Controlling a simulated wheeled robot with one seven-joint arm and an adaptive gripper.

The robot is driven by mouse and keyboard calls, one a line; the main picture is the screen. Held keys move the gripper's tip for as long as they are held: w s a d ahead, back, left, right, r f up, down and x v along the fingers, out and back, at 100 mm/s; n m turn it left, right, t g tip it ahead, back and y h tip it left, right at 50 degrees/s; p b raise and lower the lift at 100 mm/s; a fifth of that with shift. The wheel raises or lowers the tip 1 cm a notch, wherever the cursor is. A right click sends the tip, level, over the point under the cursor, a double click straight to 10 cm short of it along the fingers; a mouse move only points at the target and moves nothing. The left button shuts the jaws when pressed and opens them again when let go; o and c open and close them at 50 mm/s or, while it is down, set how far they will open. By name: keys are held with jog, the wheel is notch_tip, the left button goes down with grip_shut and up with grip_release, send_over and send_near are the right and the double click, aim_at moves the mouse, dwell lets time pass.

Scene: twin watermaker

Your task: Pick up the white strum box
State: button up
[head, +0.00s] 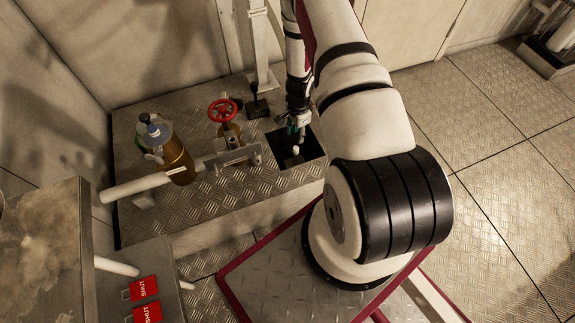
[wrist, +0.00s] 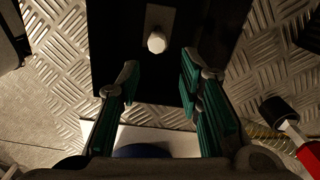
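A small white rounded piece, which looks like the white strum box (wrist: 157,41), sits inside a dark square opening in the metal deck. It also shows in the head view (head: 296,150), small and partly in shadow. My gripper (wrist: 159,82) is open, its two green-padded fingers apart with nothing between them. The white piece lies beyond the fingertips in the wrist view, roughly in line with the gap. In the head view my gripper (head: 294,128) points down at the opening, and its fingers are too small to make out clearly.
The dark opening (head: 312,152) is cut in a raised chequer-plate platform (head: 225,205). A red handwheel valve (head: 222,110), a black lever (head: 257,100) and a brown cylinder with bottles (head: 178,160) stand left of it. Red SHUT tags (head: 144,289) lie at lower left.

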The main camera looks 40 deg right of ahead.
aim_at(296, 147)
notch_tip(296, 147, down, 9)
jog(key=shift+s+f+b, duration=0.1)
jog(key=shift+b, duration=1.1)
jog(key=shift+a+f+b, duration=0.2)
jog(key=shift+f+b, duration=0.95)
jog(key=shift+f, duration=1.4)
jog(key=shift+s, duration=0.1)
grip_shut()
